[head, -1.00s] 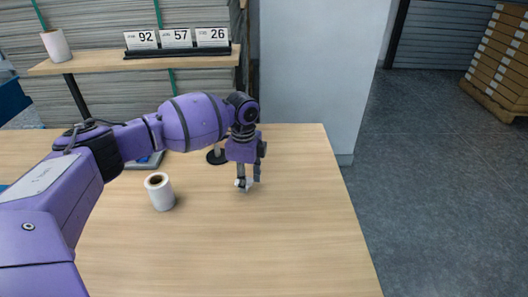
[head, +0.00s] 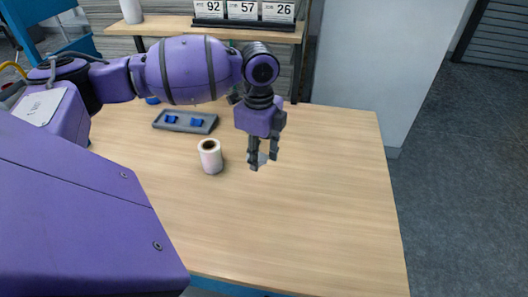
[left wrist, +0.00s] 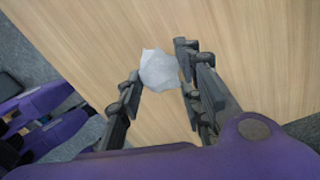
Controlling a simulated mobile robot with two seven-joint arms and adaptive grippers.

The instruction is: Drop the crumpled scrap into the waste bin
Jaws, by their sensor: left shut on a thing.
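The crumpled scrap (left wrist: 159,69) is a small pale grey-white lump between the fingertips of my left gripper (head: 263,163). In the head view the scrap (head: 262,158) shows only in part between the fingers. The left gripper (left wrist: 156,80) is shut on it and points down, with the scrap held above the wooden table (head: 310,220). My right gripper is not in view. No waste bin shows in either view.
A white roll (head: 210,157) stands on the table to the left of the gripper. A grey tray (head: 186,122) with blue pieces lies behind it. A shelf with number cards (head: 243,10) is at the back. Open floor (head: 460,190) lies to the right.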

